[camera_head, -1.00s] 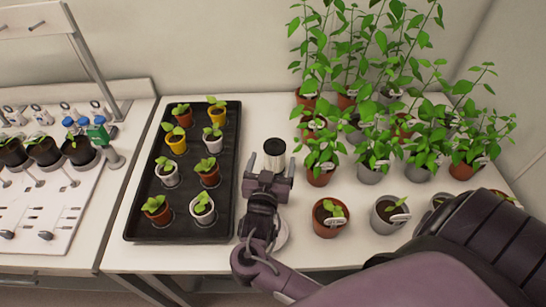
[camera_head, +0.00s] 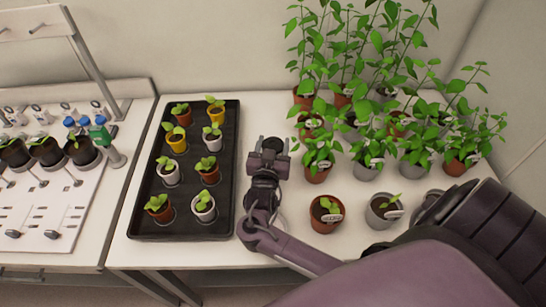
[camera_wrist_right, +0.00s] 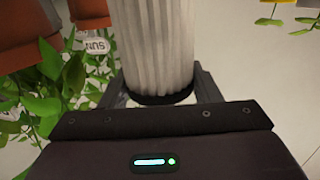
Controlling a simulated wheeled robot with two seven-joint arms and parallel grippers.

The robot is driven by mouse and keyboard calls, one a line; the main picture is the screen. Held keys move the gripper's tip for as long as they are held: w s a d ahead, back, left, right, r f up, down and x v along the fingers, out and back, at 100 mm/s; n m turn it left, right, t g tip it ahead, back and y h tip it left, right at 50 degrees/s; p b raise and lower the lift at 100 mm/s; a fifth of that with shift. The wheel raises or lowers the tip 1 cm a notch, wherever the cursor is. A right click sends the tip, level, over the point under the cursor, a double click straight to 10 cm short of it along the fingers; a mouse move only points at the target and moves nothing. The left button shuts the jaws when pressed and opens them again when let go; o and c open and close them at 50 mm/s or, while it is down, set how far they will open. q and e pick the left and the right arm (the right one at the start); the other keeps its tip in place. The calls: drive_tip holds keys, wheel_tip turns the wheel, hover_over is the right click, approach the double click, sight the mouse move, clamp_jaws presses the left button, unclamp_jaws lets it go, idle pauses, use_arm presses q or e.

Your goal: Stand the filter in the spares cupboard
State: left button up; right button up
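The filter (camera_wrist_right: 155,45) is a white pleated cylinder with a black end cap. It fills the middle of the right wrist view, between the two fingers of my right gripper, with its cap close to the palm and its far end cut off by the frame. The fingers stand apart on either side of it, with narrow gaps showing near the cap. My left gripper is out of view. No spares cupboard shows.
A black tray (camera_head: 146,225) of seedling pots lies just left of my right gripper. Leafy potted plants (camera_head: 410,125) crowd the right, with small pots (camera_head: 326,213) in front. A white rack bench (camera_head: 40,215) stands at the left. Bare table shows behind the gripper.

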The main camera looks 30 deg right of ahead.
drive_tip(key=shift+r, duration=0.1)
drive_tip(key=c, duration=0.8)
